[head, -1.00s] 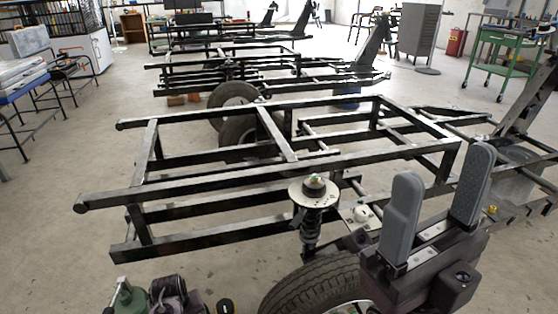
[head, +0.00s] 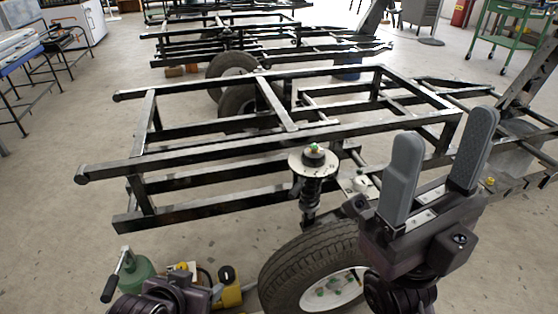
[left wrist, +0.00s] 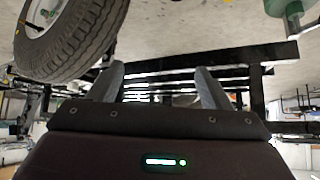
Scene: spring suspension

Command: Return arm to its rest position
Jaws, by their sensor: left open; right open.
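My right gripper (head: 445,145) is open and empty at the right of the head view. Its two grey fingers point up, in front of the black frame's right part. My left gripper (left wrist: 162,85) is open in the left wrist view, with nothing between its fingers. In the head view only its dark body (head: 165,298) shows at the bottom left. The spring suspension (head: 311,185), a black coil with a round silver top plate, stands upright beside the black metal frame (head: 215,163), above the wheel (head: 315,265). Neither gripper touches the suspension.
A green bottle-like object (head: 136,278) and a yellow object (head: 230,291) are at the bottom left, beside my left gripper. More frames (head: 290,45) stand behind. A green cart (head: 505,35) is at the back right.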

